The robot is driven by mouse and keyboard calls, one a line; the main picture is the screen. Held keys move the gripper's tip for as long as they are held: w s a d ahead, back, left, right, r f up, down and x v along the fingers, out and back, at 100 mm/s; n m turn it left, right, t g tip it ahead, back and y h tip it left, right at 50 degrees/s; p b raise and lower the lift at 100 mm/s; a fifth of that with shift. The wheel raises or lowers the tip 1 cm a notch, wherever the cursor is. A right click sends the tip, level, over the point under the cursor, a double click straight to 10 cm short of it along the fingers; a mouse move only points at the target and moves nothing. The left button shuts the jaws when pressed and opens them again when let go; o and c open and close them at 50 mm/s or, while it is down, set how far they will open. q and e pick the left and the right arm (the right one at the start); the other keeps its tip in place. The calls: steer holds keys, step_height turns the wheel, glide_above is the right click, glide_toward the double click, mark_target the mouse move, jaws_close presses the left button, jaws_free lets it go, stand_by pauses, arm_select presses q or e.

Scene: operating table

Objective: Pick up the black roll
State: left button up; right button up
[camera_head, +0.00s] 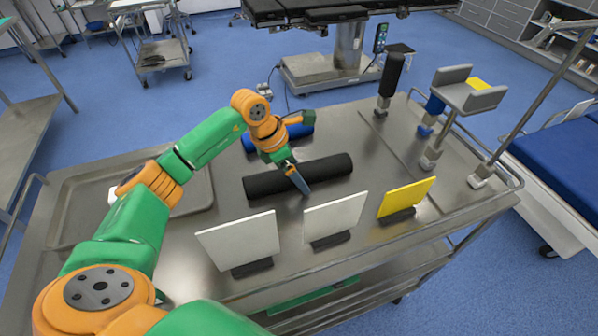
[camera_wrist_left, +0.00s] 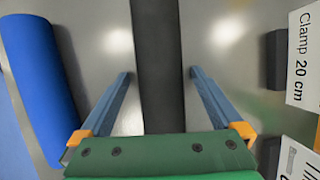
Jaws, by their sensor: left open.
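The black roll (camera_head: 265,183) lies lengthwise on the steel table, behind the row of upright cards. My left gripper (camera_head: 297,178) is over its middle, pointing down. In the left wrist view the black roll (camera_wrist_left: 158,50) runs between the two blue-grey fingers of my left gripper (camera_wrist_left: 158,76). The fingers are open, one on each side of the roll, with a visible gap on both sides. How far down the tips reach beside the roll is hard to tell. My right gripper is in neither view.
A blue roll (camera_head: 298,130) lies just behind the black roll and shows in the wrist view (camera_wrist_left: 38,75). Two white cards (camera_head: 240,240) (camera_head: 335,217) and a yellow card (camera_head: 407,197) stand in front. A shallow tray (camera_head: 62,215) is at left; posts and a grey holder (camera_head: 470,97) stand at right.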

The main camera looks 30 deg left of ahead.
arm_select(q)
steer(key=shift+r, duration=0.1)
steer(key=c, duration=1.6)
